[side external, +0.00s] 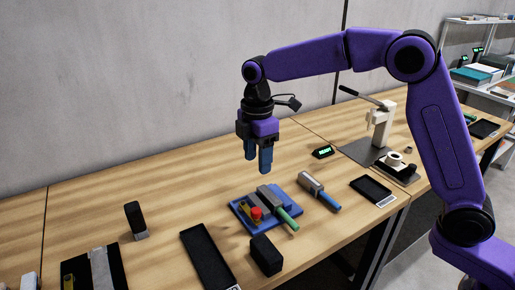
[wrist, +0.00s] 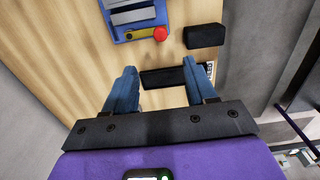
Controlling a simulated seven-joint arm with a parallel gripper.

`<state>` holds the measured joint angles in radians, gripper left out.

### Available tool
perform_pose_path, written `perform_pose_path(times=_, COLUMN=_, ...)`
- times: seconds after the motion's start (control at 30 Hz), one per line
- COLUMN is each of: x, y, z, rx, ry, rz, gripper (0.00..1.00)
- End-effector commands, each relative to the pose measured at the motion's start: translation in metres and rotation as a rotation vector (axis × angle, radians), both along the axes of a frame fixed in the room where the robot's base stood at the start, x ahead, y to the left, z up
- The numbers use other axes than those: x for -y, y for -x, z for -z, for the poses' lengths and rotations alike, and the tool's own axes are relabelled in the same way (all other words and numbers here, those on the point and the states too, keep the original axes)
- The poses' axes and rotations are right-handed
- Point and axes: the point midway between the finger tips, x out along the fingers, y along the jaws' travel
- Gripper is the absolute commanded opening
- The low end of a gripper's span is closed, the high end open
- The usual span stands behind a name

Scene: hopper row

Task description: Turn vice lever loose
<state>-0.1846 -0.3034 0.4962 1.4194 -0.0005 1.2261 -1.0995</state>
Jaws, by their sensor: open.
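The vice (side external: 237,211) is a blue base with grey jaws on the wooden bench, and its base also shows at the top of the wrist view (wrist: 119,33). A yellow lever (side external: 244,212) with a red knob (side external: 256,212) lies at its near side. In the wrist view the yellow lever (wrist: 141,34) ends at the red knob (wrist: 160,34). A green handle (side external: 286,218) sticks out from the vice. My gripper (side external: 257,170) is open and empty, its blue fingers pointing down well above the bench. In the wrist view my gripper's fingertips (wrist: 160,71) are apart from the lever.
A black block (side external: 266,255) stands close to the vice's near side. A long black tray (side external: 208,258) lies left of it. A blue-handled tool (side external: 320,190) lies to the right, near a small green display (side external: 322,151). A white press (side external: 382,125) stands farther right.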

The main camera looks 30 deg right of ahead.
Motion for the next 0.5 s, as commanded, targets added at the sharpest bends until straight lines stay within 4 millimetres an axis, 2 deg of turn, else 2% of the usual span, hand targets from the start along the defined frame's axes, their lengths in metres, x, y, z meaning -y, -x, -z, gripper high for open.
perform_pose_path(times=0.2, x=0.000, y=0.000, z=-0.018, rx=0.001, ry=-0.001, rz=-0.001, gripper=0.56)
perform_pose_path(times=0.5, x=0.000, y=0.000, z=-0.019, rx=0.000, ry=0.000, rz=0.000, gripper=0.56)
